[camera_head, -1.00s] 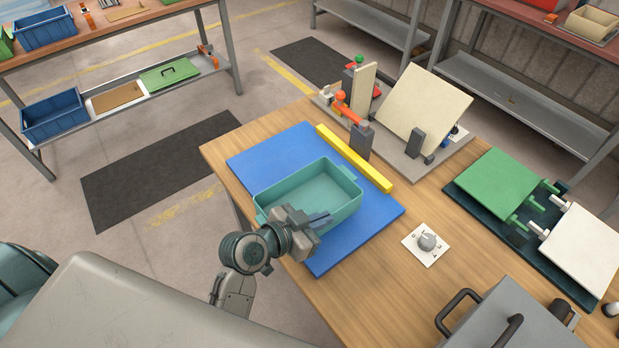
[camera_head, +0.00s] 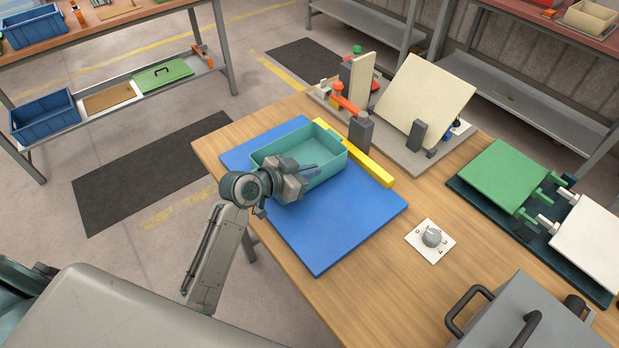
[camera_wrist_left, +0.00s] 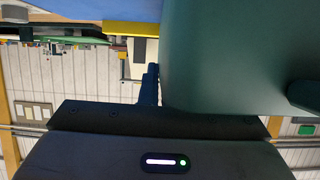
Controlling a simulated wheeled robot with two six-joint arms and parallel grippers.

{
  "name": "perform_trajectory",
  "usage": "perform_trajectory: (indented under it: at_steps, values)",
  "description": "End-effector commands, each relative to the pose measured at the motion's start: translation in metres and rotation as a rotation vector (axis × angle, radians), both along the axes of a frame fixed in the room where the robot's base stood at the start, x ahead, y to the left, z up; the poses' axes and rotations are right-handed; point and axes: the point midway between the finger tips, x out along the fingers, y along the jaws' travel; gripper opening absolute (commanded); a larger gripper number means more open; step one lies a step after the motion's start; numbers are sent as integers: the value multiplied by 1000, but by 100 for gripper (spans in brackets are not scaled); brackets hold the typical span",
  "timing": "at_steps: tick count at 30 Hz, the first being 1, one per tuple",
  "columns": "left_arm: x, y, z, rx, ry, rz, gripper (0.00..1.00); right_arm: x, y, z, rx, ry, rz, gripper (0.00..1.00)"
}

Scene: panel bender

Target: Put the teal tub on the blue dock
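The teal tub (camera_head: 325,168) is over the upper left part of the blue dock (camera_head: 345,230), close to the yellow strip (camera_head: 372,170) and hiding part of it. Whether its base touches the dock I cannot tell. My left gripper (camera_head: 310,170) is at the tub's near side, its fingers shut on the tub's wall. My right gripper is not in view.
A fixture with an orange clamp (camera_head: 347,106) and a tilted cream panel (camera_head: 425,100) stands behind the yellow strip. A dial plate (camera_head: 431,240) lies to the right of the dock. A grey box with handles (camera_head: 520,315) is at lower right. The dock's front half is bare.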

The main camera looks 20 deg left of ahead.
Motion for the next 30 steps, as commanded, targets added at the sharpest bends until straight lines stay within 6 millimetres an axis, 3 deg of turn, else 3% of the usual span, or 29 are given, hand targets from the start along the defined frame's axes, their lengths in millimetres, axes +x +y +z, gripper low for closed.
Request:
perform_trajectory:
  at_steps: [1,12,16,26,30]
  values:
    - [0,0,-10,-1,-1,0,0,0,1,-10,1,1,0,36]
    - [0,0,-12,0,-1,0,0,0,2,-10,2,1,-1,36]
    - [0,0,-11,0,0,0,25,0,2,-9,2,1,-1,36]
    - [0,0,-7,1,-1,0,25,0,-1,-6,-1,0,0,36]
    - [-12,9,-6,4,-2,0,25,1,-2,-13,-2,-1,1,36]
